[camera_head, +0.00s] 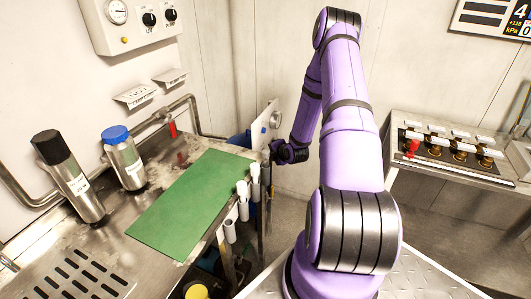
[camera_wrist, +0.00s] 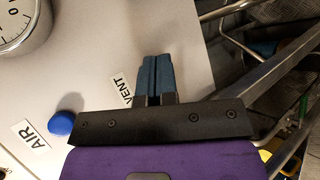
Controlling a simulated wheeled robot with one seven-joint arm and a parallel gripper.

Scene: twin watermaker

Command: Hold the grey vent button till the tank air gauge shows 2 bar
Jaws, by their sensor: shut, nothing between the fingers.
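My gripper (camera_wrist: 155,62) is shut and empty, its dark blue-grey fingertips together over the pale panel (camera_wrist: 190,35) beside the VENT label (camera_wrist: 121,89). The grey vent button is not visible; the fingers may cover it, and I cannot tell whether they touch it. A round gauge (camera_wrist: 14,22) is cut off at the upper left of the wrist view; its reading cannot be made out. In the head view, the panel (camera_head: 259,132) stands at the bench's end with a small gauge (camera_head: 275,119), and my gripper (camera_head: 268,153) is at its lower right.
A blue button (camera_wrist: 62,123) sits by the AIR label (camera_wrist: 29,134). A green mat (camera_head: 188,205) lies on the metal bench, with a black-capped bottle (camera_head: 72,178) and a blue-capped bottle (camera_head: 125,160) behind. White tubes (camera_head: 230,231) hang at its edge. A valve console (camera_head: 450,160) stands right.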

